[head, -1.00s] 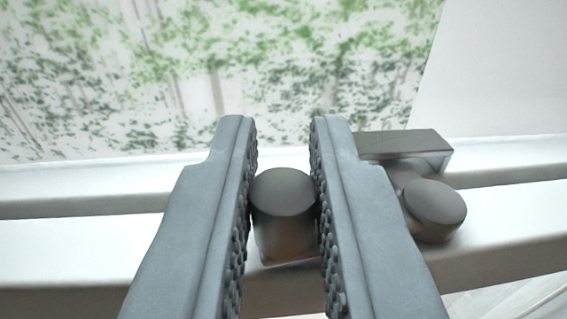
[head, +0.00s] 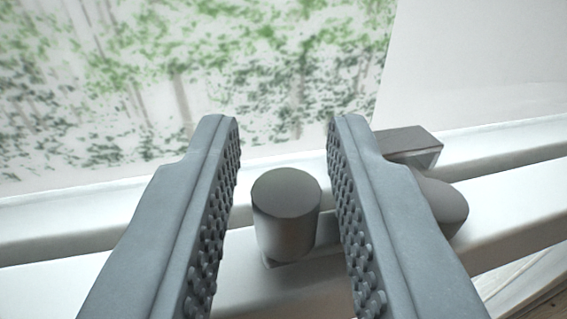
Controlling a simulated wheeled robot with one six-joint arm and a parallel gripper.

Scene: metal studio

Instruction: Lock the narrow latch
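The latch is a dark grey metal piece on a white window frame. Its round knob (head: 286,212) stands up between the two fingers of my gripper (head: 284,125). My gripper is open, with a gap on each side of the knob. The rest of the latch, a rounded body (head: 443,198) and a flat-topped block (head: 408,143), shows to the right, partly behind the right finger.
The white frame rails (head: 80,228) run across the view. Behind them is a pane (head: 190,70) with a green leafy pattern, and a plain pale surface (head: 480,60) at upper right. A bit of wooden floor shows at lower right.

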